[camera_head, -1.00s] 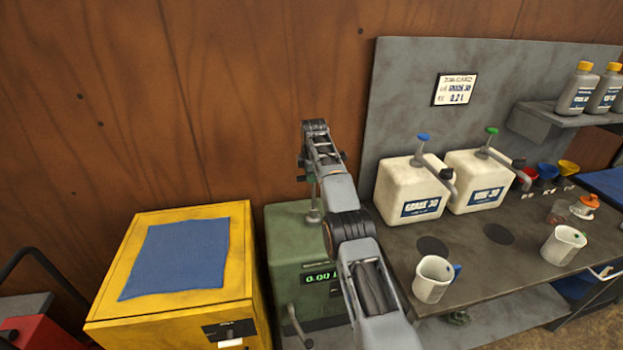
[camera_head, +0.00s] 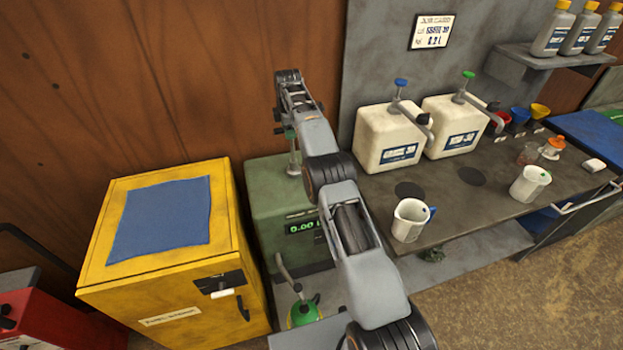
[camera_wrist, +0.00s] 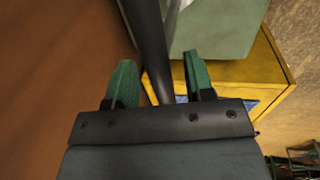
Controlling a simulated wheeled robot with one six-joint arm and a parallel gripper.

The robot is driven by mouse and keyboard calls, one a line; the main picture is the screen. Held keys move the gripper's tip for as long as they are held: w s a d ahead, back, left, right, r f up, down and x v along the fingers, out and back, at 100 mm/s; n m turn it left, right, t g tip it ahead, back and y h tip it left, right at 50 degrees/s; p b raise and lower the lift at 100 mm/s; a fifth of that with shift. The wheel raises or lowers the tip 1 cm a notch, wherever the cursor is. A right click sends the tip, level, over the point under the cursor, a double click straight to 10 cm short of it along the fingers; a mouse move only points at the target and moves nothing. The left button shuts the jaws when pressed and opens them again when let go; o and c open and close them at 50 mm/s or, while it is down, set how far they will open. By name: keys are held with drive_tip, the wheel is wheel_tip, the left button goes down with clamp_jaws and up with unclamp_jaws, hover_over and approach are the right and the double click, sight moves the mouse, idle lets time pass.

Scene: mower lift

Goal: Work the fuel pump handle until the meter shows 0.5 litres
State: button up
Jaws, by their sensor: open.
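The green fuel pump (camera_head: 266,208) stands between the yellow cabinet and the bench. Its lit green meter (camera_head: 303,227) appears to read 0.00; my arm covers its right end. A grey post (camera_head: 294,162) rises from the pump's top. My gripper (camera_head: 290,134) is at the upper end of this post, largely hidden by my arm. In the wrist view, my gripper (camera_wrist: 160,80) is open, with its green fingers apart. A dark bar (camera_wrist: 148,40), seemingly the pump handle, passes between the fingers without clear contact. The pump's green housing (camera_wrist: 225,25) shows beyond.
The yellow cabinet (camera_head: 150,285) with a blue cloth (camera_head: 160,220) stands left of the pump. A green can (camera_head: 303,312) is below the pump's spout. The bench (camera_head: 450,218) at right holds white canisters (camera_head: 390,138) and jugs (camera_head: 410,220). The wooden wall (camera_head: 150,80) is close behind.

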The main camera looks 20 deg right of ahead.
wheel_tip(320, 180, down, 9)
drive_tip(key=shift+s+f+b, duration=0.15)
drive_tip(key=shift+f+b, duration=0.05)
drive_tip(key=shift+b, duration=1)
wheel_tip(320, 180, up, 14)
drive_tip(key=s, duration=0.3)
drive_tip(key=s+f+m+b, duration=0.2)
drive_tip(key=s+m+b, duration=0.1)
drive_tip(key=s, duration=0.6)
drive_tip(key=s+f+m+b, duration=0.2)
drive_tip(key=s+m+b, duration=0.2)
drive_tip(key=s, duration=0.6)
drive_tip(key=s+f+m+t+b, duration=0.1)
drive_tip(key=s+m+b, duration=0.3)
drive_tip(key=s, duration=0.5)
drive_tip(key=shift+s+f+m, duration=0.3)
drive_tip(key=shift+f+m, duration=0.45)
drive_tip(key=shift+m, duration=0.65)
drive_tip(key=shift+w+r+p, duration=0.1)
drive_tip(key=shift+r+p, duration=0.05)
drive_tip(key=shift+p, duration=0.45)
